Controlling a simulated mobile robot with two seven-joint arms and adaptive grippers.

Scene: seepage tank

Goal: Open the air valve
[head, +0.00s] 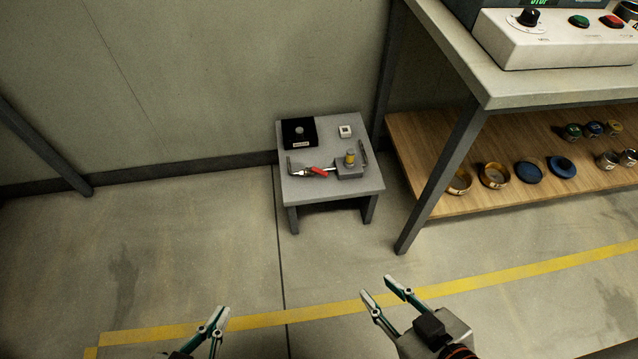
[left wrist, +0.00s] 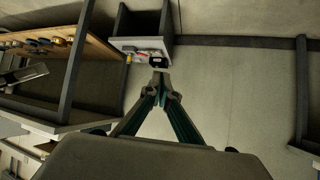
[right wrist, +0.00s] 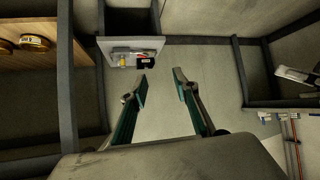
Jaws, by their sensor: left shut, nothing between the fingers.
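The valve assembly lies on a small grey table (head: 360,186) in the head view. A red handle (head: 319,171) lies beside a grey block (head: 352,171) with a yellow upright part (head: 350,157) on top. The red handle looks like the valve lever, but it is too small to be sure. My left gripper (head: 222,312) is shut and empty, low in front of the table and apart from it. My right gripper (head: 378,287) is open and empty, also short of the table. In the right wrist view its fingers (right wrist: 160,78) are spread with nothing between them.
A black box (head: 299,132) and a small white block (head: 345,131) sit at the table's back. A tall bench (head: 555,88) with a control box (head: 560,45) and a wooden lower shelf (head: 440,180) stands right. The wall is behind. Floor at left and front is free.

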